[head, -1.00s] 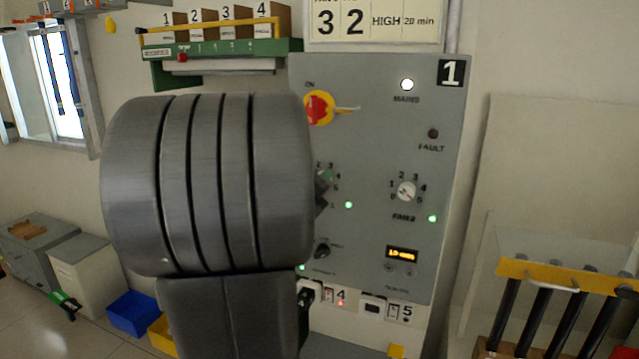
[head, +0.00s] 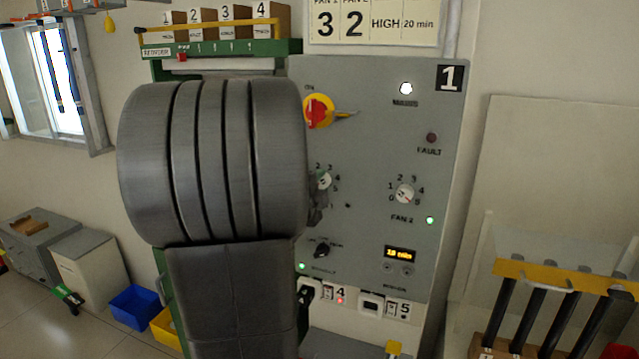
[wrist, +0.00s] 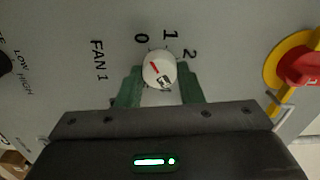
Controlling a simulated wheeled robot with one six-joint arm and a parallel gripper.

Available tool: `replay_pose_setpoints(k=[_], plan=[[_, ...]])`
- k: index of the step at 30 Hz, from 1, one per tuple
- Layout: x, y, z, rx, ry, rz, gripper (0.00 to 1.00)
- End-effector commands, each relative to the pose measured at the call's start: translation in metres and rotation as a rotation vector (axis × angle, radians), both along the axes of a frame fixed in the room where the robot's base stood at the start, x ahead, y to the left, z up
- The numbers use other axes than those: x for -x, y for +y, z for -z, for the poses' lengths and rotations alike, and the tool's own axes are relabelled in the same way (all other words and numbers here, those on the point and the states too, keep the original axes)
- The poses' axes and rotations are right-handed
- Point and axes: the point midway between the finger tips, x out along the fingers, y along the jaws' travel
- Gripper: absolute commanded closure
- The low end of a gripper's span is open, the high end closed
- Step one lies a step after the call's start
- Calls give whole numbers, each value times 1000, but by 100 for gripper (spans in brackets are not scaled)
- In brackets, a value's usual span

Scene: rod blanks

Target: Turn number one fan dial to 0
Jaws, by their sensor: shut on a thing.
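The fan 1 dial (wrist: 159,69) is a round white knob with a red pointer mark, beside the label FAN 1 in the wrist view. Its red mark points to the upper left, on the side of the printed 0. My gripper (wrist: 158,84) has its green fingers on either side of the knob and is shut on it. In the head view the fan 1 dial (head: 324,181) shows just right of my arm, which hides part of its scale. The small lamp (head: 348,205) beside it is dark.
The grey panel (head: 375,130) also carries a red and yellow main switch (head: 319,110), close to my gripper, and a fan 2 dial (head: 405,193) with a lit green lamp (head: 430,220). A sign (head: 373,23) above reads 3, 2, HIGH, 20 min.

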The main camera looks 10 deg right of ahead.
Motion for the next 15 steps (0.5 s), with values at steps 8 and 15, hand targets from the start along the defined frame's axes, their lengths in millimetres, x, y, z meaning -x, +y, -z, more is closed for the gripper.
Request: replay_pose_setpoints(k=[8, 15], plan=[[0, 0, 0, 38, 26, 0, 89], [0, 0, 0, 41, 27, 0, 89]])
